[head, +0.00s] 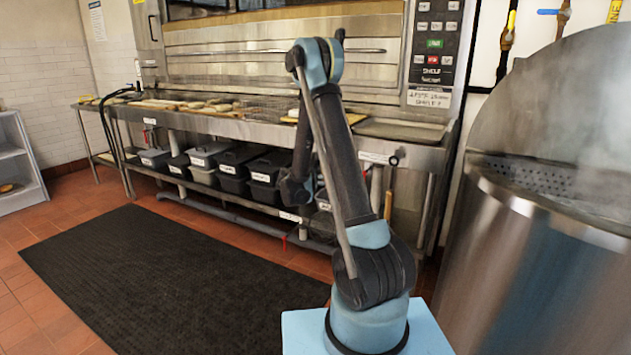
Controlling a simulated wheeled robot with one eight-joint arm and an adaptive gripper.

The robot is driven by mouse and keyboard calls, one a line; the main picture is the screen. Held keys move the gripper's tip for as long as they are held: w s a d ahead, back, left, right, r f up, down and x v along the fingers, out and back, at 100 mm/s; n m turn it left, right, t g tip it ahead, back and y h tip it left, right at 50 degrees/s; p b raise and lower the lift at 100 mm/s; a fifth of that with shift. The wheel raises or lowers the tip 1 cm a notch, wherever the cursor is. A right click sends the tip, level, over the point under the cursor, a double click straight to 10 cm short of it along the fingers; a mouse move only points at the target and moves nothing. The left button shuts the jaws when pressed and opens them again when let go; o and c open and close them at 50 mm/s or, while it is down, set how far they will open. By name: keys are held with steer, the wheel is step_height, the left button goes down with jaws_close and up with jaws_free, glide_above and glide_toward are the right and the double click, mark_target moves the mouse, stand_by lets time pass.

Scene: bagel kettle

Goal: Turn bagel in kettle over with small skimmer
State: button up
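The large steel kettle (530,270) stands at the right, cut off by the frame edge. Steam rises over it, and part of its perforated inner wall shows below the rim. No bagel and no small skimmer can be made out. My arm stands upright at the centre, left of the kettle and apart from it. A dark part at its far end, likely my gripper (294,190), hangs low behind the upright link and is largely hidden. Its fingers cannot be read. A thin grey rod runs along the arm; I cannot tell whether it belongs to the arm.
A steel oven with a long counter (225,126) stands behind, holding boards and trays. Black lidded bins (240,168) sit underneath. A wooden handle (388,205) hangs at the counter front. A black floor mat (150,270) lies clear at the left. A white shelf (15,160) stands far left.

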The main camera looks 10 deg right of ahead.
steer(key=shift+x, duration=4)
jaws_close()
